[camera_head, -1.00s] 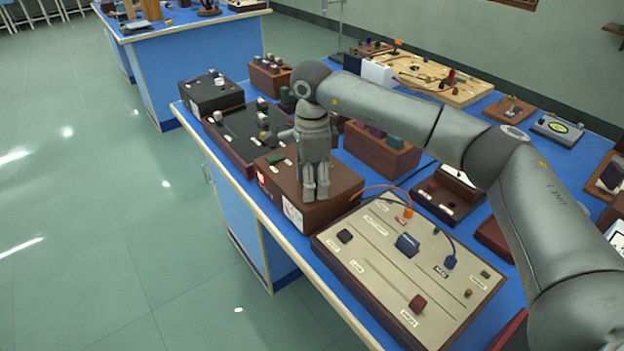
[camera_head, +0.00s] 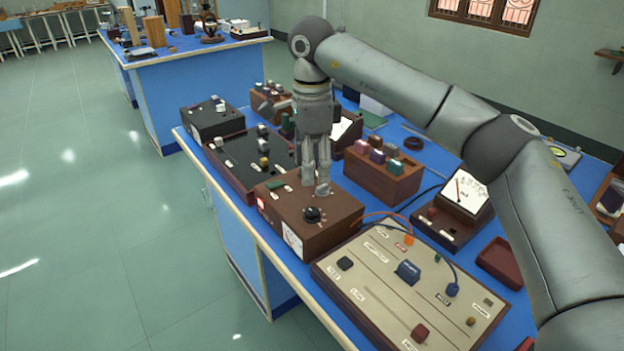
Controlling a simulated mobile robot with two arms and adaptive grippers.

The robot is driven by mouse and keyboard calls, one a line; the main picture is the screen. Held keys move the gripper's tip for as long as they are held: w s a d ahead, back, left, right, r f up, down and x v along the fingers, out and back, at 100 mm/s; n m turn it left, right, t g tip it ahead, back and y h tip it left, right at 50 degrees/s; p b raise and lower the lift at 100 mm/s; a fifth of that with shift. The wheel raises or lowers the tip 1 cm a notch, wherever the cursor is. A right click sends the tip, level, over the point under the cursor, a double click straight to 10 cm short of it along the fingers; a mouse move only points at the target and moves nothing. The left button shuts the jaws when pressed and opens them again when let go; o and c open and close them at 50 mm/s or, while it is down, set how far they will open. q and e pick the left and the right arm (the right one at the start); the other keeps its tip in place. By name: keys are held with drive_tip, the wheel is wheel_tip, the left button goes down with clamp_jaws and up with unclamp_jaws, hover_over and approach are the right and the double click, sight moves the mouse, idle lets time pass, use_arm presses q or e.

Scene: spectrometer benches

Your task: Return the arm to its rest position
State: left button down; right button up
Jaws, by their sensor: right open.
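My right arm (camera_head: 400,85) comes in from the right and reaches across the bench. Its gripper (camera_head: 314,186) points down over the brown box with a black knob (camera_head: 312,214). The fingers are a little apart with nothing between them. Their tips look close above the back part of the box top; I cannot tell if they touch it. My left gripper is not in view.
The blue bench (camera_head: 290,284) is crowded. A beige circuit board (camera_head: 375,290) is in front, a black panel (camera_head: 240,157) behind left, and a wooden block rack (camera_head: 380,177) and a meter (camera_head: 464,195) to the right. Open floor (camera_head: 90,220) lies left.

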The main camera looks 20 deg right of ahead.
drive_tip(key=shift+r, duration=0.25)
